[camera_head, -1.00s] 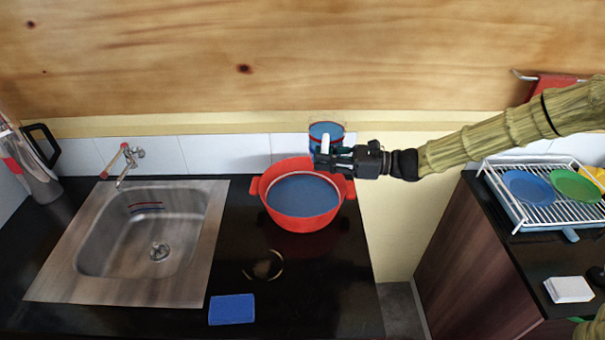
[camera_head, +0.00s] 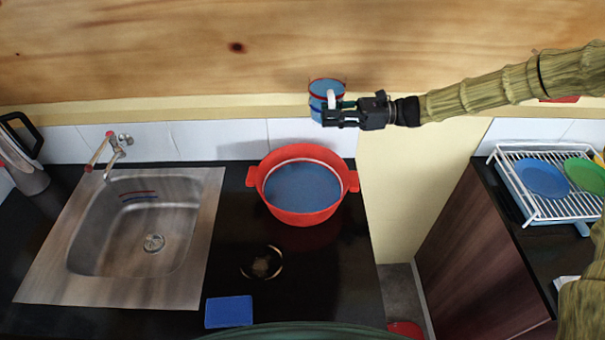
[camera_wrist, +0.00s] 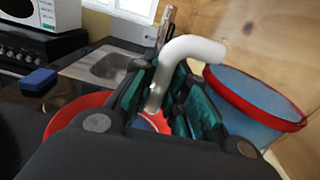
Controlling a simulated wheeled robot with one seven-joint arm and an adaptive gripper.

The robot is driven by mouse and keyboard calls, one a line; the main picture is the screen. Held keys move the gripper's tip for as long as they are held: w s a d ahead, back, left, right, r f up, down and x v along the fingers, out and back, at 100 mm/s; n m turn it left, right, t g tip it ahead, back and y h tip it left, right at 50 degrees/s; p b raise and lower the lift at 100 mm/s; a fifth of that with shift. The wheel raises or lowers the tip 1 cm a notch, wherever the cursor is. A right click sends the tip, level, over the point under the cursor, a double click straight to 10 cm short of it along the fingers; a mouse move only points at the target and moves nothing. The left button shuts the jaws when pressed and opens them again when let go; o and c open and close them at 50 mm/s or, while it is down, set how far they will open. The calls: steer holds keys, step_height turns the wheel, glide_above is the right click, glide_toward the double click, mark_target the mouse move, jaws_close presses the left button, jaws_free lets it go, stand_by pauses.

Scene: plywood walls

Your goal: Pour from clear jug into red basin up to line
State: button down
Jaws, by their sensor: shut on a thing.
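The clear jug (camera_head: 318,101) has a red rim, a white handle and blue contents. It is held roughly upright above and behind the basin's far rim. My gripper (camera_head: 326,113) is shut on the white handle, which also shows between the fingers in the wrist view (camera_wrist: 190,50); the jug's red-rimmed body (camera_wrist: 255,100) is on the right there. The red basin (camera_head: 303,216) stands on the black counter below, with blue liquid inside. A pale ring shows on its inner wall above the liquid. The basin is partly hidden behind my fingers in the wrist view.
A steel sink (camera_head: 90,255) is left of the basin, with a tap (camera_head: 112,150). A blue sponge (camera_head: 229,311) lies at the counter front. A dish rack (camera_head: 520,205) with plates stands on the right counter, across a gap. The wooden wall is close behind the jug.

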steer(key=shift+s+a+f+n+h+b, duration=0.15)
steer(key=shift+f+n+h+b, duration=0.1)
steer(key=shift+f, duration=0.1)
steer(key=shift+s+a+f+n+h+b, duration=0.1)
steer(key=shift+s+a+f+n+h, duration=0.05)
steer(key=shift+f+n, duration=0.15)
steer(key=f+n, duration=0.1)
steer(key=f+n+h+b, duration=0.1)
steer(key=f, duration=0.1)
steer(key=shift+s+a, duration=0.1)
steer(key=shift+s, duration=0.3)
steer(key=shift+s+a+f+n+t+h+b, duration=0.15)
steer(key=shift+s+f+n+t+h+b, duration=0.1)
steer(key=shift+f+n+t+h+b, duration=0.3)
stand_by(0.4)
steer(key=shift+s+a+f+n, duration=0.1)
steer(key=shift+f+n, duration=0.3)
stand_by(0.5)
steer(key=shift+s+f+h+b, duration=0.1)
steer(key=shift+s+h+b, duration=0.05)
steer(key=shift+h+b, duration=0.15)
steer(key=shift+f+n+t+h+b, duration=0.25)
steer(key=shift+f+n+t+b, duration=0.2)
steer(key=shift+f+n+b, duration=0.3)
stand_by(1.1)
steer(key=shift+w+d+f+n+t+h+b, duration=0.25)
steer(key=shift+w+f+n+t+h+b, duration=0.25)
steer(key=shift+b, duration=0.45)
stand_by(1.7)
